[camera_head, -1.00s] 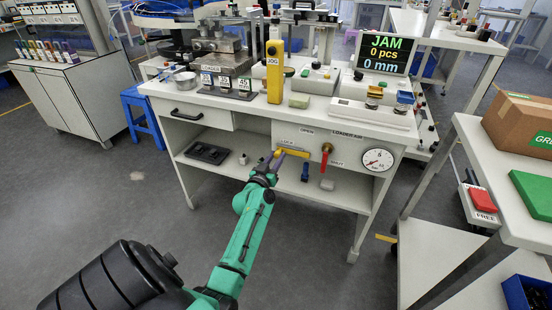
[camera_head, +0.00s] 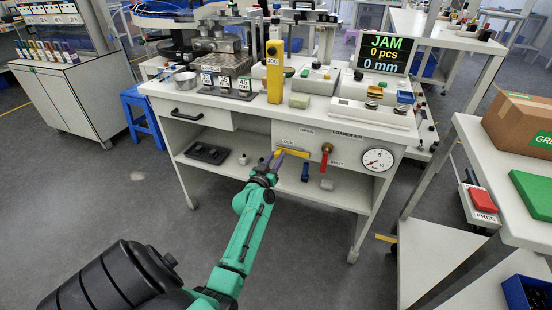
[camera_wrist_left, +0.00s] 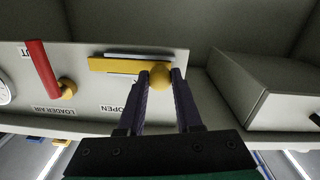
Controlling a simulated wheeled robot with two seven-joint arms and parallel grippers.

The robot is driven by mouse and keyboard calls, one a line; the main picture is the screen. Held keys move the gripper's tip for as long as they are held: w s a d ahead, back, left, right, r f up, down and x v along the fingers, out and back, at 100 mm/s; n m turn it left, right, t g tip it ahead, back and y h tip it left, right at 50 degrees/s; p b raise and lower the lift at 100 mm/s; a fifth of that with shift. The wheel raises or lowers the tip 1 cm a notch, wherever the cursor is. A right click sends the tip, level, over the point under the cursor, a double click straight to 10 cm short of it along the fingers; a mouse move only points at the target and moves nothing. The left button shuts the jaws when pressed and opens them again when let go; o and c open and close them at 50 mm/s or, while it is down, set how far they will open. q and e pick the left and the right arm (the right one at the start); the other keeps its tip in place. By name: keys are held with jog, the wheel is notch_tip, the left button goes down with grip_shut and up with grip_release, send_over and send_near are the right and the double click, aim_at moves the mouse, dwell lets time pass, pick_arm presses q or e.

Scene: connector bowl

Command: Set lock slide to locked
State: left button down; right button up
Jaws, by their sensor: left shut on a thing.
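The lock slide is a yellow bar (camera_head: 296,153) on the front panel of the white bench, and it also shows in the left wrist view (camera_wrist_left: 112,65) with a round yellow knob (camera_wrist_left: 160,76) at one end. My left gripper (camera_head: 275,160) is at the bar's left end in the head view, near the LOCK label (camera_head: 284,141). In the wrist view its two dark fingers (camera_wrist_left: 161,80) are shut on the knob, one on each side. My right gripper is in neither view.
A red-handled valve (camera_head: 325,160) and a round gauge (camera_head: 377,160) are to the right of the slide. A drawer (camera_head: 200,114) is to its left. The shelf below holds a black tray (camera_head: 207,153). The display (camera_head: 382,54) reads JAM.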

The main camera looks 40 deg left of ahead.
aim_at(292, 153)
pick_arm(q)
jog(key=shift+f, duration=0.15)
jog(key=shift+d, duration=0.1)
jog(key=d+p, duration=0.1)
jog(key=w+d, duration=0.1)
jog(key=d, duration=0.1)
jog(key=shift+d+p, duration=0.15)
jog(key=shift+p, duration=0.25)
jog(key=shift+w+d, duration=0.1)
jog(key=shift+d, duration=0.05)
jog(key=c, duration=0.9)
grip_release()
jog(key=shift+c, duration=0.2)
jog(key=o, duration=0.4)
jog(key=shift+c, duration=0.2)
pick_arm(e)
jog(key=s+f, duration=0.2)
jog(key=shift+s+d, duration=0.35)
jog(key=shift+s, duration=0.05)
